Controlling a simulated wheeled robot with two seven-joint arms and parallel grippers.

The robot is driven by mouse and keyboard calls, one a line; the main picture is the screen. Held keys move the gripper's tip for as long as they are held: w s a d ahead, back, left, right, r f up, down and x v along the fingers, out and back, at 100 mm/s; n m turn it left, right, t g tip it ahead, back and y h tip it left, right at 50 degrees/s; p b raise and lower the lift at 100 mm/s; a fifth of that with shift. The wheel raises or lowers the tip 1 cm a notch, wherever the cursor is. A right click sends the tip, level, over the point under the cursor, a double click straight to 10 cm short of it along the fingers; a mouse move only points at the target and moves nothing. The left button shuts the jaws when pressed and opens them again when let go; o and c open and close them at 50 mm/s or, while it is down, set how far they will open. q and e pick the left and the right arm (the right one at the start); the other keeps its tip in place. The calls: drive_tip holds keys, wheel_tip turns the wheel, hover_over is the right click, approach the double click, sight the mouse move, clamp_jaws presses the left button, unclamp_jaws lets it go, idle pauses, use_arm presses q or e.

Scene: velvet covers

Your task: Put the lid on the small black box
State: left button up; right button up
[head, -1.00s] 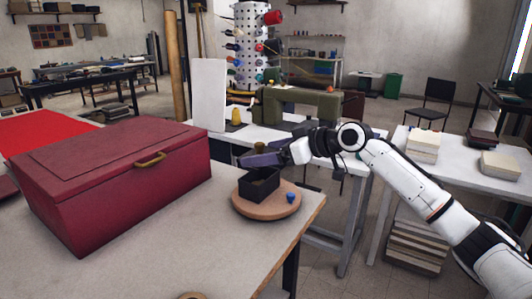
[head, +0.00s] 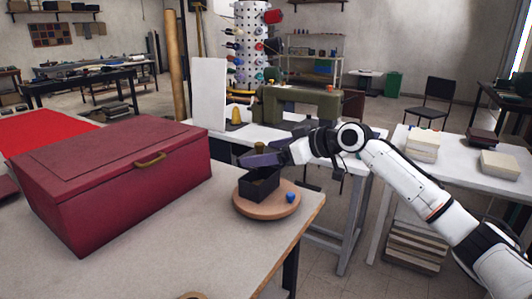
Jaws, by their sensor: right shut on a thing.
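The small black box (head: 259,189) stands on a round wooden board (head: 270,207) near the right corner of the table. My right gripper (head: 268,156) comes in from the right, just above and behind the box. It is shut on the dark lid (head: 256,160), which is held tilted over the box's back edge. The box's front part looks open. The fingertips are small and partly hidden, and I cannot tell whether the lid touches the box. My left gripper is not in view.
A small blue object (head: 291,197) sits on the board's right side. A large red case (head: 112,180) with a brass handle fills the left of the table (head: 190,245). The table's front middle is mostly clear. A white table with a sewing machine (head: 300,106) stands behind.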

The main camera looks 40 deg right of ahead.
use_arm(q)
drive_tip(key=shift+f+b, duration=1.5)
use_arm(e)
drive_tip(key=shift+f, duration=2.6)
drive_tip(key=o, duration=0.9)
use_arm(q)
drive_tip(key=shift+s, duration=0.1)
use_arm(e)
drive_tip(key=b+v, duration=0.2)
drive_tip(key=v, duration=0.7)
drive_tip(key=shift+f, duration=0.2)
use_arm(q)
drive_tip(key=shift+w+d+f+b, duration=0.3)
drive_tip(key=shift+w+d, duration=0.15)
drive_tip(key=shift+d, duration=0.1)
use_arm(e)
drive_tip(key=shift+v, duration=0.75)
drive_tip(key=shift+a+r, duration=0.1)
